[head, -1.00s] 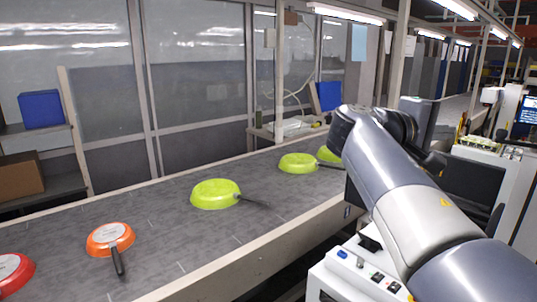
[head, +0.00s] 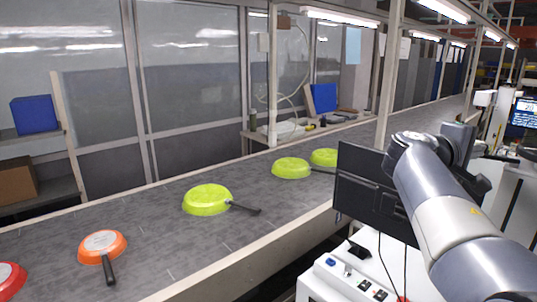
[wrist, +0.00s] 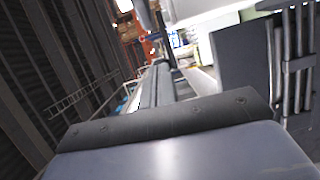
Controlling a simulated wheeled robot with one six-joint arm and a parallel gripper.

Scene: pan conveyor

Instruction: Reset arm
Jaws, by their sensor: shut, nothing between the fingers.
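My arm is folded at the right of the head view, bent at a high joint beside the conveyor (head: 262,237). In the wrist view my gripper (wrist: 157,68) shows as two narrow dark fingers close together, with nothing seen between them. The gripper's fingers are not clear in the head view.
A dark monitor (head: 375,195) and a white machine cabinet with buttons (head: 345,280) stand close by my arm. Blue boxes (head: 34,114) (head: 322,97) sit beyond the conveyor. The belt between the pans is clear.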

